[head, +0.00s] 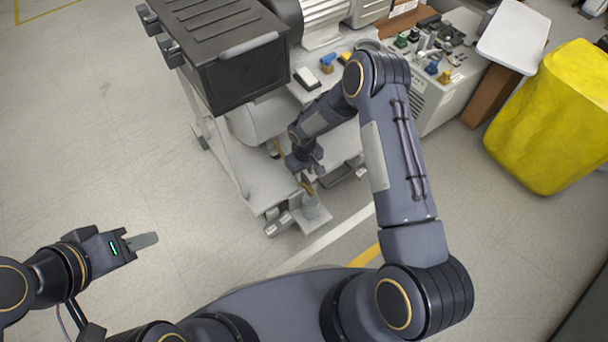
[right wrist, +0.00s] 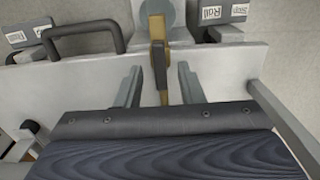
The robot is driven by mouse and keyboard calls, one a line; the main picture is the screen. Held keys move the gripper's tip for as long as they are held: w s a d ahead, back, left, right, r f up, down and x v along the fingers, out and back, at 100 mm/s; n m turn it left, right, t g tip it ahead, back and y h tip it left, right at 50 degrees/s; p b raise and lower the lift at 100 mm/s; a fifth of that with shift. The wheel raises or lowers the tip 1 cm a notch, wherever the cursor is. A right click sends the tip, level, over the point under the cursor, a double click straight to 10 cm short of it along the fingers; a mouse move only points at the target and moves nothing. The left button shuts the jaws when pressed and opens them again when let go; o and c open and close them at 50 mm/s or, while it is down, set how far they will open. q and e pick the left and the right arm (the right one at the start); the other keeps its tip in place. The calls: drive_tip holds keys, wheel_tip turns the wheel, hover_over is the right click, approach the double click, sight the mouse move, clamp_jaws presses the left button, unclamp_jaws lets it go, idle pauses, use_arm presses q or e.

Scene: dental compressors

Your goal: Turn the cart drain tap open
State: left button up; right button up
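The drain tap (right wrist: 159,58) shows in the right wrist view as a brass body with a dark lever, low on the cart's front. In the head view, a small brass part (head: 308,187) shows just below my right gripper (head: 308,165). In the right wrist view my right gripper (right wrist: 158,88) is open, with one finger on each side of the tap lever. Gaps show between the lever and both fingers. My left gripper (head: 143,241) is empty over the floor at lower left, its finger gap not clear from this angle.
The cart (head: 255,185) carries a black ribbed box (head: 225,50). A dark bar handle (right wrist: 85,28) is left of the tap. Labelled tags (right wrist: 225,12) are at right. A yellow bin (head: 555,120) stands far right. The left floor is clear.

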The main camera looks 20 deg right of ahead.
drive_tip(key=shift+f, duration=0.45)
clamp_jaws()
